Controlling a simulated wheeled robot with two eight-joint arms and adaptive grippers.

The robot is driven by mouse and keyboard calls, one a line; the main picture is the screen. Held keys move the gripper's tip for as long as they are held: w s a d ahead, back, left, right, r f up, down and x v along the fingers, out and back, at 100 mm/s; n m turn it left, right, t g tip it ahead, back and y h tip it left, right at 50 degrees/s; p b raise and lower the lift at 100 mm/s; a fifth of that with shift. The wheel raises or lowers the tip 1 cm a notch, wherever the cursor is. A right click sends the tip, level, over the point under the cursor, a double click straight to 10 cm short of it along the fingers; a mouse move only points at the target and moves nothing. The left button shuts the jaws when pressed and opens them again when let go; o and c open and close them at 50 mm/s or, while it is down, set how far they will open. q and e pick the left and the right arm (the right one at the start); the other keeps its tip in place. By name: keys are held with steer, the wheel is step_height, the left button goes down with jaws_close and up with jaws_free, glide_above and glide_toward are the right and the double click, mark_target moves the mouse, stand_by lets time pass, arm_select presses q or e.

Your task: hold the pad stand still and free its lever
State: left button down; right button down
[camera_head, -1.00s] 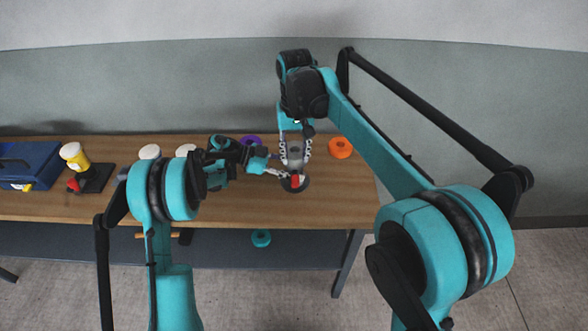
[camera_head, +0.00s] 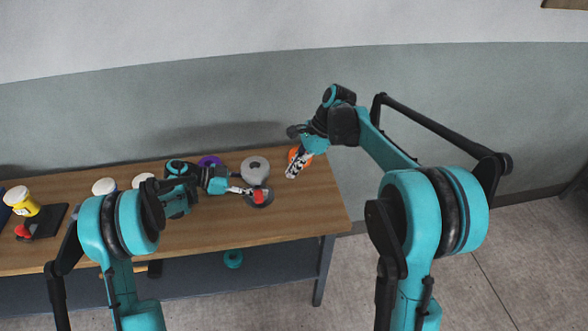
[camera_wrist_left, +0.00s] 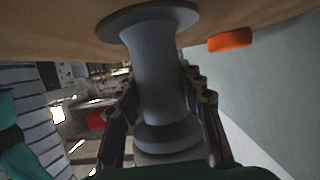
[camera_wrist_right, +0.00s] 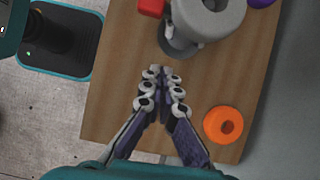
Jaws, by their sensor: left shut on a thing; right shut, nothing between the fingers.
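The pad stand (camera_head: 255,168) is grey, with a ring-shaped top, a waisted post and a wide round base. It stands upright on the bench. A red lever (camera_head: 258,197) shows at its side near the base, and a red part also shows in the right wrist view (camera_wrist_right: 150,6). My left gripper (camera_head: 246,191) is shut on the stand; in the left wrist view its fingers lie on both sides of the grey post (camera_wrist_left: 155,75). My right gripper (camera_wrist_right: 161,75) is shut and empty, to the right of the stand and apart from it. The lever's exact position is unclear.
An orange ring (camera_wrist_right: 223,124) lies beside my right gripper, partly hidden in the head view. A purple ring (camera_head: 209,161) lies behind my left gripper. White-lidded jars (camera_head: 104,187) and a dark stand (camera_head: 45,221) are at left. The bench's right end (camera_head: 310,210) is clear.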

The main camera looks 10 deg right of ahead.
steer(key=shift+m, duration=0.4)
steer(key=shift+x, duration=3.5)
steer(key=shift+d, duration=0.15)
steer(key=shift+w+a, duration=0.5)
steer(key=shift+w, duration=0.85)
steer(key=shift+w+a, duration=0.45)
steer(key=shift+w, duration=0.9)
steer(key=shift+w+a, duration=0.5)
steer(key=shift+w, duration=0.85)
steer(key=shift+s+d, duration=0.3)
steer(key=shift+d, duration=0.65)
steer(key=shift+s+d, duration=0.35)
steer(key=shift+d, duration=0.65)
steer(key=shift+s+d, duration=0.3)
steer(key=shift+d, duration=0.65)
